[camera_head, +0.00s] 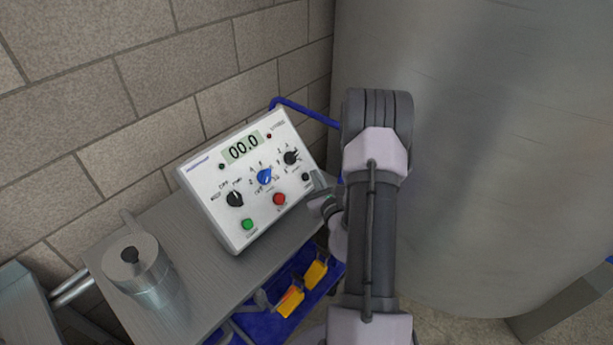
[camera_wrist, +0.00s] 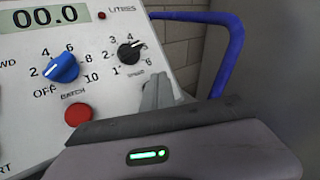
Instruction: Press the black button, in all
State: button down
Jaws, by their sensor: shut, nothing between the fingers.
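A white control box (camera_head: 222,215) stands tilted on a grey trolley top. Its small black button (camera_head: 306,177) is at the lower right of the panel, below a black knob (camera_head: 290,157). In the wrist view that knob (camera_wrist: 131,51) shows clearly, but the black button does not, and my fingers cover the panel below the knob. My gripper (camera_head: 318,183) is shut and empty, its tips close beside the black button at the panel's right edge. The wrist view also shows the shut fingers (camera_wrist: 158,93). I cannot tell whether they touch the button.
The panel also carries a red button (camera_head: 279,199), a green button (camera_head: 247,224), a blue knob (camera_head: 264,176) and a display (camera_head: 244,147) reading 00.0. A metal canister (camera_head: 145,270) stands at left. A blue rail (camera_head: 305,111) and a large tank (camera_head: 480,150) are close by.

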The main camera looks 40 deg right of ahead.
jog(key=s+r+p, duration=0.1)
jog(key=s+r, duration=0.2)
jog(key=shift+d, duration=0.1)
dwell(0.8)
